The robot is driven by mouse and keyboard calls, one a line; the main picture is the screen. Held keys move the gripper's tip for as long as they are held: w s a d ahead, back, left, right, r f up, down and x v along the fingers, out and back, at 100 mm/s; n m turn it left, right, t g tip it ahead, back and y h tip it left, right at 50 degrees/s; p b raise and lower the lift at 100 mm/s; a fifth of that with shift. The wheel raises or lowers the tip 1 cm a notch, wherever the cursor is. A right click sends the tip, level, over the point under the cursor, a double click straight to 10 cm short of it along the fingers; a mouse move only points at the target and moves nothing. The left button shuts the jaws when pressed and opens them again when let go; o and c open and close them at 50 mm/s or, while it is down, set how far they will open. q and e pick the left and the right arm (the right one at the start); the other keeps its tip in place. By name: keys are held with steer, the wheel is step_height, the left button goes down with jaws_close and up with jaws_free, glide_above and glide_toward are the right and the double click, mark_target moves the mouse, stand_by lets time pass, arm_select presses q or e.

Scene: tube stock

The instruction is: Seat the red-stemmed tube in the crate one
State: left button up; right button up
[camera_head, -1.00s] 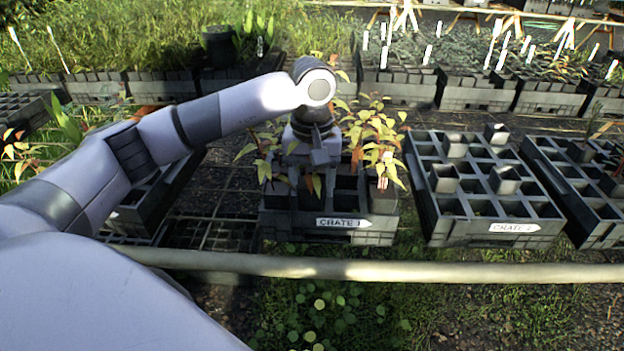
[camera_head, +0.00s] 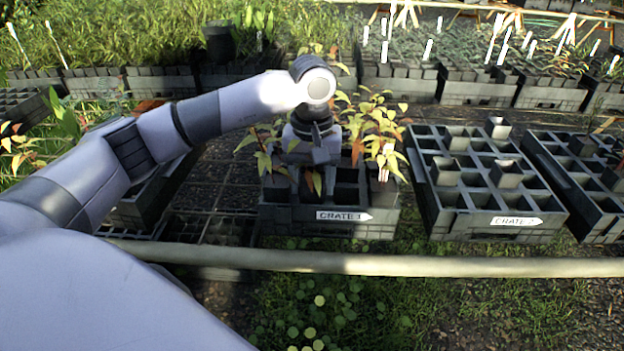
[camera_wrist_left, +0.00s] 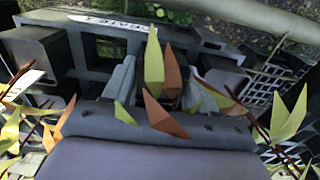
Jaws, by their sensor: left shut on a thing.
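Crate one (camera_head: 375,222), a dark crate with a white "CRATE 1" tag on its front, stands in the middle of the head view. My left gripper (camera_head: 311,172) points down over the crate's left-middle cells. It is shut on the tube, whose green and orange leaves (camera_head: 316,183) stick out by the fingers. In the left wrist view these leaves (camera_wrist_left: 153,62) stand between the two grey fingers (camera_wrist_left: 160,85). My right gripper is not in view.
Leafy plants (camera_head: 372,125) fill cells at the crate's right and back, close to my wrist. Crate two (camera_head: 465,228), with several tubes, stands to the right. A pale rail (camera_head: 430,265) runs across the front. Empty grid flooring (camera_head: 215,205) lies to the left.

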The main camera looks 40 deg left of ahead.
arm_select(q)
steer(key=shift+s+f, duration=0.1)
steer(key=shift+f, duration=0.25)
steer(key=o, duration=1.6)
steer(key=shift+f, duration=0.1)
steer(key=shift+a, duration=0.1)
steer(key=r, duration=0.8)
steer(key=shift+d, duration=0.25)
